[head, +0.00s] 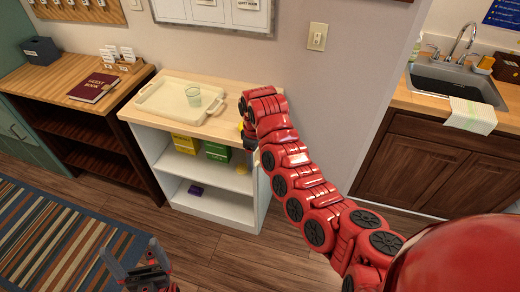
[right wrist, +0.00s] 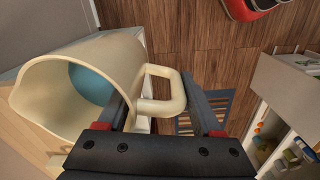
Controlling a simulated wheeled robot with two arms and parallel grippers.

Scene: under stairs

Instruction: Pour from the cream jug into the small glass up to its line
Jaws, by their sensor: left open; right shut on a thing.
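The small glass (head: 193,97), clear and greenish, stands upright in a cream tray (head: 160,108) on top of the white shelf unit. Its line is too small to make out. The cream jug (right wrist: 38,100) fills the left of the right wrist view, with blue liquid (right wrist: 91,84) inside. My right gripper (right wrist: 160,98) is shut on the jug's handle (right wrist: 172,88). In the head view that gripper and the jug are mostly hidden behind my red right arm, right of the tray. My left gripper (head: 134,256) is open and empty, low over the floor near the rug.
A wooden shelf with a guest book (head: 94,88) stands left of the white shelf unit (head: 232,204), which holds yellow and green boxes. A sink counter (head: 450,105) is at the right. A striped rug (head: 60,235) lies at the lower left. The floor between is clear.

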